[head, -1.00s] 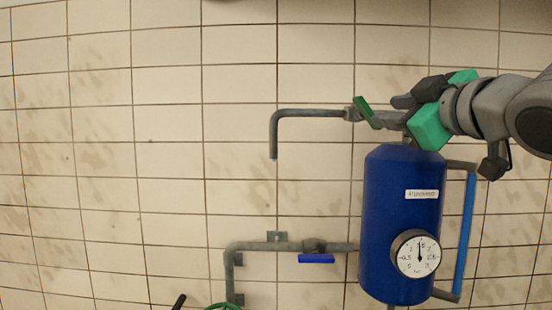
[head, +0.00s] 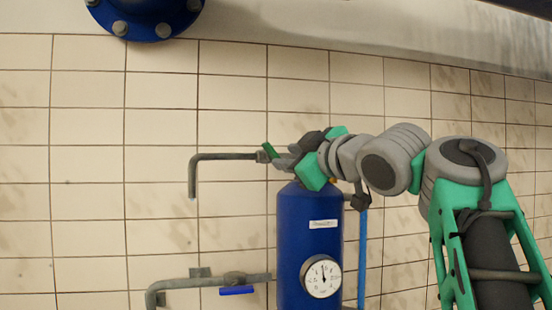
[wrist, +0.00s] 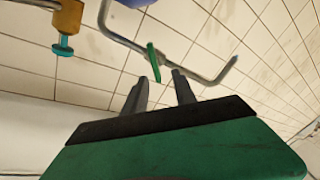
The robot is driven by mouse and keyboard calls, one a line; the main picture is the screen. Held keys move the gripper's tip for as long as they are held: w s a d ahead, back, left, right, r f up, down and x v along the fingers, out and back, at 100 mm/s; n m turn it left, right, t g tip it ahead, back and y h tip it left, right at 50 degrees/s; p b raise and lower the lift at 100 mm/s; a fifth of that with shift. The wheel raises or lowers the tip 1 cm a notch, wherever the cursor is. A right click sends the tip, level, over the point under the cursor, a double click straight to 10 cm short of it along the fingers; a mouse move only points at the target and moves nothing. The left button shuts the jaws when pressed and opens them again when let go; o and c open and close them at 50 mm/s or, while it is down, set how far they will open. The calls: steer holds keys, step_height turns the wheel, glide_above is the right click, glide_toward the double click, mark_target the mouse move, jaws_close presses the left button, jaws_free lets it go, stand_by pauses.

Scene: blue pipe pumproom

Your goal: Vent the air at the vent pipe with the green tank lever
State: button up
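The green tank lever (head: 268,153) sits on the grey vent pipe (head: 222,157), above the blue tank (head: 310,235). The pipe's open end bends down at the left. My gripper (head: 283,158) is just right of the lever in the head view. In the wrist view my gripper (wrist: 161,78) is open, with its two dark fingers apart. The lever (wrist: 153,62) stands beyond them, its near end lined up between the fingertips. I cannot tell whether it touches a finger. The vent pipe (wrist: 205,80) runs behind the lever.
A pressure gauge (head: 322,276) is on the tank's front. A lower grey pipe (head: 200,281) with a blue lever (head: 237,290) joins the tank at left. A blue flange (head: 145,15) hangs at the top. An orange fitting with a teal knob (wrist: 63,45) shows in the wrist view.

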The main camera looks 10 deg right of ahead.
mark_target(278, 157)
steer(key=x, duration=0.2)
steer(key=p+x, duration=0.1)
steer(key=x, duration=0.1)
steer(key=d+p+x, duration=0.1)
steer(key=x, duration=0.1)
steer(key=shift+w+d, duration=0.1)
steer(key=shift+w, duration=0.1)
steer(key=shift+w+f, duration=0.1)
steer(key=shift+w, duration=0.4)
steer(key=shift+s, duration=0.1)
jaws_close()
